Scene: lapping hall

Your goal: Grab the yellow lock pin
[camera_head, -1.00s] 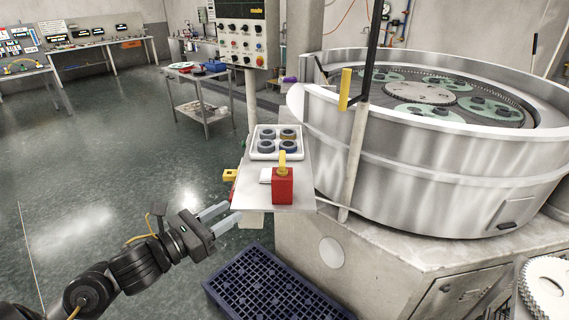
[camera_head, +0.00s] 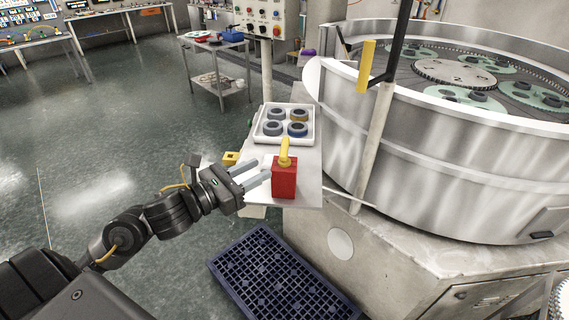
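The yellow lock pin (camera_head: 285,153) stands upright in the top of a red block (camera_head: 284,178) on the small shelf (camera_head: 308,193) beside the lapping machine. My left gripper (camera_head: 258,173) is just left of the red block, its two grey fingers apart and pointing right toward it. The fingers are empty and lie lower than the pin's top. I cannot tell whether a fingertip touches the block. My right gripper is not in view.
A white tray (camera_head: 259,137) with several dark rings sits behind the red block on the shelf. The large round lapping machine (camera_head: 440,165) rises to the right. A blue crate (camera_head: 225,262) lies on the floor below. A yellow item (camera_head: 231,158) is at the shelf's left edge.

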